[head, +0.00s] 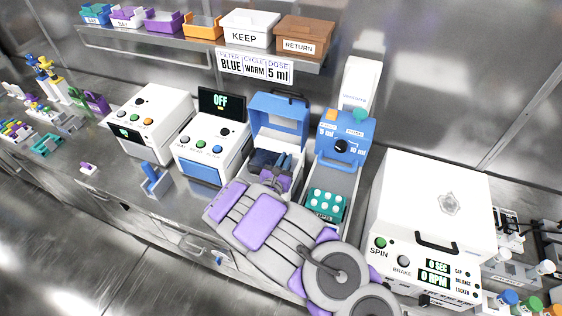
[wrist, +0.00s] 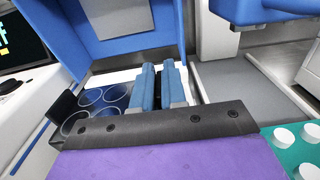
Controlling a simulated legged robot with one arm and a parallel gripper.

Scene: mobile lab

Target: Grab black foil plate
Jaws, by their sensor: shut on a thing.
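My gripper (head: 284,164) reaches into the open blue-lidded machine (head: 277,118) in the head view. In the wrist view its two blue fingers (wrist: 158,72) are close together, with a narrow dark piece between them. The dark plate (head: 263,160) lies in the machine's white bay; in the wrist view this plate (wrist: 104,111) shows round wells with blue rims left of the fingers. I take it as the black foil plate. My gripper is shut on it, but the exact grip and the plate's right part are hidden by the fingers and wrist.
A teal rack with white caps (head: 326,204) stands close right, below a blue dosing head (head: 345,135). A white machine showing OFF (head: 211,146) is at left, and a large white spinner (head: 432,210) at right. KEEP (head: 249,29) and RETURN (head: 305,37) bins sit on the shelf.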

